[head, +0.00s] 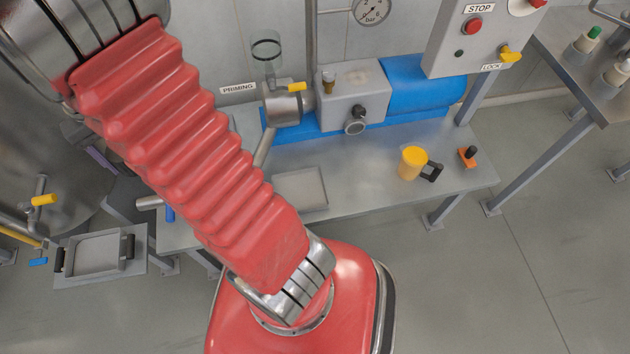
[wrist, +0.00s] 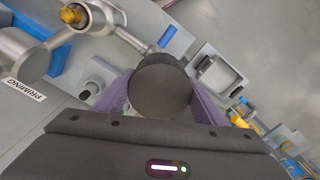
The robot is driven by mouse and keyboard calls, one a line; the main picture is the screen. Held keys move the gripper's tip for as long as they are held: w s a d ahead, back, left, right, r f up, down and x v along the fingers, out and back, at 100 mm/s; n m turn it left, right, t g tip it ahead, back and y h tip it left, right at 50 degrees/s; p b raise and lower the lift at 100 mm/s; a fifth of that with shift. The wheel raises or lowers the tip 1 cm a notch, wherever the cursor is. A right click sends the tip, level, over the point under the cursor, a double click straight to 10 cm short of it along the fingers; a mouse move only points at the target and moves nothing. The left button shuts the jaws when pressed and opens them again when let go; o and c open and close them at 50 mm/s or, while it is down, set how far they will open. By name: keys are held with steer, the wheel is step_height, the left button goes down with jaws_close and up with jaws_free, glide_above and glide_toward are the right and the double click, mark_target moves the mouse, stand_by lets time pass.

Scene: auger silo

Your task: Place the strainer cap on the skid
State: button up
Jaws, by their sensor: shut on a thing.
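The strainer cap (wrist: 163,84) is a dark grey round disc in the wrist view. My gripper (wrist: 160,92) is shut on it, with one purple finger at each side. The skid (head: 350,165) is a grey metal table carrying a blue pump in the head view. In the head view my red arm crosses the skid's left part, and only a bit of purple finger shows left of the arm. The cap is hidden there. In the wrist view the cap is apart from the skid surface (wrist: 133,62), but its height cannot be told.
A yellow mug (head: 412,162) and an orange-and-black item (head: 467,156) sit on the skid's right part. A handled tray (head: 97,254) stands at lower left.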

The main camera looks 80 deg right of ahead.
steer(key=w+a+n, duration=0.4)
steer(key=w+a, duration=0.2)
steer(key=a, duration=0.4)
steer(key=w+a+n, duration=0.3)
steer(key=w+a, duration=0.3)
steer(key=a, duration=0.4)
steer(key=shift+a+n, duration=0.3)
steer(key=shift+n, duration=0.1)
steer(key=shift+a+f, duration=0.1)
